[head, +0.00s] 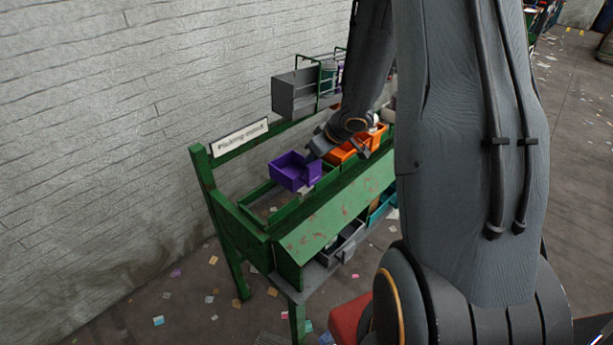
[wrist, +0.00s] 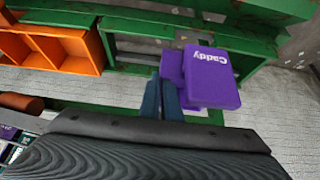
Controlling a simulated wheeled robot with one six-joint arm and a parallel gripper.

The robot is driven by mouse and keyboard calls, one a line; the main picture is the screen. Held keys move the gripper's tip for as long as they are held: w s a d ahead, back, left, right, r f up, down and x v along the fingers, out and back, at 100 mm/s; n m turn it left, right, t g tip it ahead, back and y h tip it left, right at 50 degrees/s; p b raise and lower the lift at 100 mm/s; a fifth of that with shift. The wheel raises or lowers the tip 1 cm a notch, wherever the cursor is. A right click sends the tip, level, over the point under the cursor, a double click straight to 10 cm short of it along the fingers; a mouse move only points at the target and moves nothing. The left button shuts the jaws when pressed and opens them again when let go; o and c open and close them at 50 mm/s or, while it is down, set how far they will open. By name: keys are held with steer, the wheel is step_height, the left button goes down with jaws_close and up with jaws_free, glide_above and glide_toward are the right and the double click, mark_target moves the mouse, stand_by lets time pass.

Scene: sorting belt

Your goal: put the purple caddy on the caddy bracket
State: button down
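The purple caddy (head: 290,172) is an open box at the left end of a green stand in the head view. In the wrist view its side (wrist: 211,80) reads "Caddy". My gripper (head: 318,149) is at the caddy's back right edge. In the wrist view its two fingers (wrist: 161,98) are close together at a purple part of the caddy and look shut on it. The caddy appears raised over an empty green frame (head: 262,192), which looks like the caddy bracket. The exact finger contact and the gap below the caddy are hard to see.
Orange bins (head: 345,150) stand to the right of the caddy and also show in the wrist view (wrist: 60,45). A grey box (head: 296,93) sits higher behind. Grey trays (head: 343,243) lie below the sloped green panel (head: 335,215). A brick wall runs close behind.

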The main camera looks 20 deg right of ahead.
mark_target(297, 167)
steer(key=shift+f+b, duration=0.35)
steer(key=shift+f, duration=2.1)
steer(key=shift+f, duration=0.15)
steer(key=c, duration=2)
jaws_free()
